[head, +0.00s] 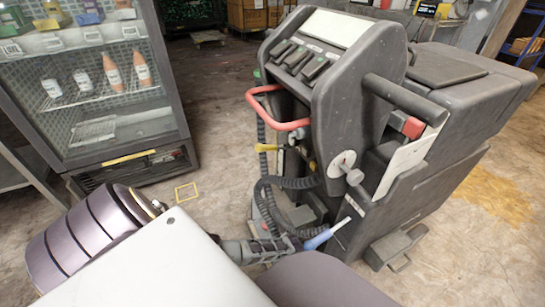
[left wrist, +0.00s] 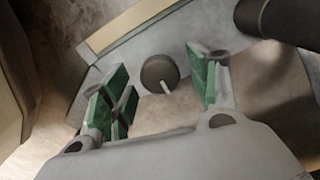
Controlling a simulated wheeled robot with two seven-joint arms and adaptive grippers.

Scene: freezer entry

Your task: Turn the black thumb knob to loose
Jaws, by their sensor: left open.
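The black thumb knob (left wrist: 160,74) is a dark round knob with a short white mark pointing down and slightly right in the left wrist view. It stands on a grey surface. My left gripper (left wrist: 157,84) is open, its green-padded fingers to the left and right of the knob. Clear space shows on both sides of the knob; how far it lies beyond the fingertips is hard to tell. In the head view I cannot make out the knob or my left gripper's fingers for sure. My right gripper is in neither view.
A grey machine (head: 350,80) with a red loop handle (head: 275,107) and a coiled black cable (head: 285,183) stands at centre right. A glass-door cabinet (head: 178,108) with bottles stands left. A dark cylinder (left wrist: 252,16) lies upper right of the knob.

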